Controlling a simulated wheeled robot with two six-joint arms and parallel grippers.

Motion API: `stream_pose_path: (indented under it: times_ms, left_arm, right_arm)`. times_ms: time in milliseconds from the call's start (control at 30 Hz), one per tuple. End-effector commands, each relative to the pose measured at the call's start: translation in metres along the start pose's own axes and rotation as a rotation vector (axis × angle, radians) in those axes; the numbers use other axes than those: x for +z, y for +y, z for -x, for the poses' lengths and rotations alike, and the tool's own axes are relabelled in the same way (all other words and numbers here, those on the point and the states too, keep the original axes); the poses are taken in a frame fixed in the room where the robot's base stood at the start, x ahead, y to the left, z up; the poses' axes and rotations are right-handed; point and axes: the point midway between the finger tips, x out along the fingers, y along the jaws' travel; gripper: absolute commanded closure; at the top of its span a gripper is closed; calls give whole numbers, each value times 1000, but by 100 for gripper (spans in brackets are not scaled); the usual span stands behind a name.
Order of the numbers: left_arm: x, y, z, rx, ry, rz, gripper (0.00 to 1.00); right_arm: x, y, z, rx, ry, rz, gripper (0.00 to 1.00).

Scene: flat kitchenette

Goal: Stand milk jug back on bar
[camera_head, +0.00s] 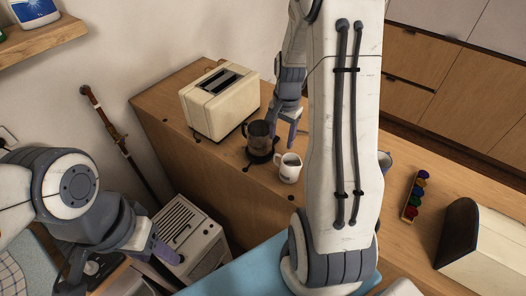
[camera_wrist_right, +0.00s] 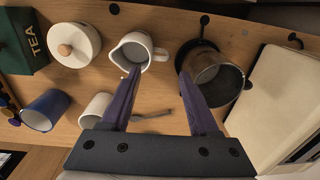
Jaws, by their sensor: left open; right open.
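A small white jug (camera_head: 289,168) stands upright on the wooden bar (camera_head: 240,180), just in front of a dark metal pot. In the right wrist view the white jug (camera_wrist_right: 131,55) shows a spout and a handle; I take it for the milk jug. My right gripper (camera_head: 291,116) is open and empty above the bar. In its wrist view its fingertips (camera_wrist_right: 158,77) appear either side of the jug's handle, without visible contact. My left gripper (camera_head: 122,264) is open and empty at lower left, away from the bar.
The metal pot (camera_wrist_right: 214,78) is close to the right finger. A cream toaster (camera_head: 215,108) stands behind. A lidded bowl (camera_wrist_right: 75,45), blue cup (camera_wrist_right: 45,110), white cup (camera_wrist_right: 97,110) and spoon (camera_wrist_right: 150,117) lie around. My right arm hides part of the bar.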

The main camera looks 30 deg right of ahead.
Motion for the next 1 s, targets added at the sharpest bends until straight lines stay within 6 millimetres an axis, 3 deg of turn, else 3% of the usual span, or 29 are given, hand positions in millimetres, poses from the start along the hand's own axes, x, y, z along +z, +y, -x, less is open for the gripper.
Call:
stream_pose_path:
  times_ms: [167,267,367,467,600,700,833,1000]
  left_arm:
    - [0,0,0,0,0,0,45]
    - [0,0,0,0,0,0,45]
    - [0,0,0,0,0,0,45]
    - [0,0,0,0,0,0,45]
    - [0,0,0,0,0,0,45]
    - [0,0,0,0,0,0,45]
    - [0,0,0,0,0,0,45]
    - [0,0,0,0,0,0,45]
  right_arm:
    - [6,-4,4,-1,0,25,39]
    - [33,-19,16,-7,-1,144,39]
    - [89,-39,37,-16,-6,376,39]
    - [160,-46,60,-27,-17,679,39]
    - [251,-25,85,-42,-35,1107,39]
    - [298,2,97,-53,-47,1376,39]
    - [332,35,105,-65,-59,1631,39]
    - [347,56,108,-70,-69,1780,39]
